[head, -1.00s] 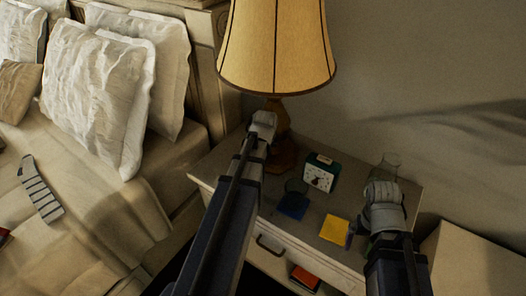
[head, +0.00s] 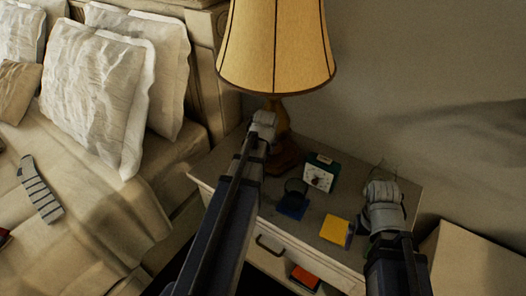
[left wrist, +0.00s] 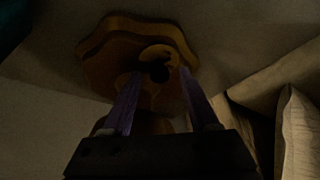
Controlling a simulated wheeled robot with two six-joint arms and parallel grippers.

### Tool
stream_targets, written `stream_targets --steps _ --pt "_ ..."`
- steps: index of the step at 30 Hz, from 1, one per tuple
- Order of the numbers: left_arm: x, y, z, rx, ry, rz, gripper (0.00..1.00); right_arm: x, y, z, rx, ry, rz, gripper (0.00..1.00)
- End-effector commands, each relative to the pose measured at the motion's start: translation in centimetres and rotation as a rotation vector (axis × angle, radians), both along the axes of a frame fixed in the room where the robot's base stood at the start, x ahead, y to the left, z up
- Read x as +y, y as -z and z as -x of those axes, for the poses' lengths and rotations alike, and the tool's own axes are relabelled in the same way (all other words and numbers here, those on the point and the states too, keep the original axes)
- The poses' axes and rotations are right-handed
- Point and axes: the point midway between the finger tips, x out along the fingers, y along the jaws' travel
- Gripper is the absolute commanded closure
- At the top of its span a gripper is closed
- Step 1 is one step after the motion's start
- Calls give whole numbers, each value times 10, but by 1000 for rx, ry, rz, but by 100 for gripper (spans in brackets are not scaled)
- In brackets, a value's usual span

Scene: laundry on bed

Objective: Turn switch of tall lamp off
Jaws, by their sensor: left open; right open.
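The tall lamp has a lit yellow shade (head: 276,45) and a dark turned wooden stem and base (head: 284,152) on the nightstand. My left gripper (head: 263,119) is beside the stem, under the shade, partly covering it. In the left wrist view the brown scalloped lamp base (left wrist: 97,48) lies just beyond the open fingers of my left gripper (left wrist: 156,88). A small dark spot shows between the fingertips; I cannot tell if it is the switch. No switch is clear in the head view. My right gripper (head: 383,192) is over the nightstand's right side, with its fingers not clearly visible.
The nightstand (head: 212,168) carries a green-and-white clock (head: 320,173), a dark round item on a blue square (head: 293,207), and a yellow square (head: 335,230). The bed with pillows (head: 97,95) is at left, the wall behind.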

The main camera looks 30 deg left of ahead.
Motion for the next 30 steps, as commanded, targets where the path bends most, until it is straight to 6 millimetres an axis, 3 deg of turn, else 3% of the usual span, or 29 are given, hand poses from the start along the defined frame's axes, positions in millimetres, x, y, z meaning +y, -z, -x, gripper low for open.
stream_targets --steps 8,24,30 --pt "-2 -9 3 0 0 0 40 0 -9 0 0 0 0 0" --pt "-15 -70 23 0 0 0 40 0 -70 0 0 1 0 0" --pt "-17 -73 25 0 0 0 40 0 -73 0 0 1 0 0"
